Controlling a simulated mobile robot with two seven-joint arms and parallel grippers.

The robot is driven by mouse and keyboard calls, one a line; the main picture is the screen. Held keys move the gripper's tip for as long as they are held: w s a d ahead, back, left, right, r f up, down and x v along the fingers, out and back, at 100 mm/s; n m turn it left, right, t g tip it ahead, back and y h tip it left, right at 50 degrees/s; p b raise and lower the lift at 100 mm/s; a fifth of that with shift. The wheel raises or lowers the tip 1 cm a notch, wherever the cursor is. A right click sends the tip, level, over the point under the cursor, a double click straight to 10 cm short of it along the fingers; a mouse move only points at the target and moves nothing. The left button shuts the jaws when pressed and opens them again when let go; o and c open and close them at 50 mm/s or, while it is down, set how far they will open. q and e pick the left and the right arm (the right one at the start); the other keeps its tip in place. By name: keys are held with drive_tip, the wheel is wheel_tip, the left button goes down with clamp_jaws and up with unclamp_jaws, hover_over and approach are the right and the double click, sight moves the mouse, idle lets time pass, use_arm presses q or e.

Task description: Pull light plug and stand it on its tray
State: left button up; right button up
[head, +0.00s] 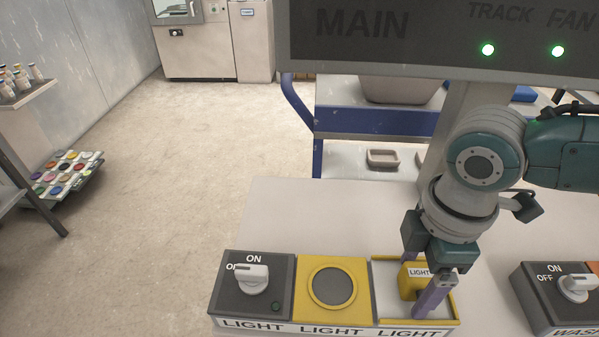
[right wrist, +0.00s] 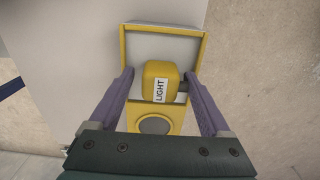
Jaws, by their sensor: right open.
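The yellow light plug (head: 409,284), labelled LIGHT, is upright at the light tray (head: 387,297), a pale tray with a yellow rim at the right of the light unit. It also shows in the right wrist view (right wrist: 159,70). Its underside is hidden, so I cannot tell whether it touches the tray floor. The yellow light socket (head: 333,287) beside the tray is empty, with a round grey face. My right gripper (head: 424,272) is open, its purple fingers apart on either side of the plug. My left gripper is out of view.
The light switch (head: 252,280), with a white knob, is left of the socket. The wash switch (head: 574,287) is at the right. A dark panel (head: 420,40) with green TRACK and FAN lamps stands behind. The bench top (head: 300,215) behind the light unit is clear.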

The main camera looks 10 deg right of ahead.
sight(420, 273)
drive_tip(key=shift+r, duration=0.45)
wheel_tip(420, 273, up, 9)
drive_tip(key=shift+r+p, duration=0.1)
drive_tip(key=shift+p, duration=0.6)
wheel_tip(420, 273, up, 7)
drive_tip(key=p, duration=0.8)
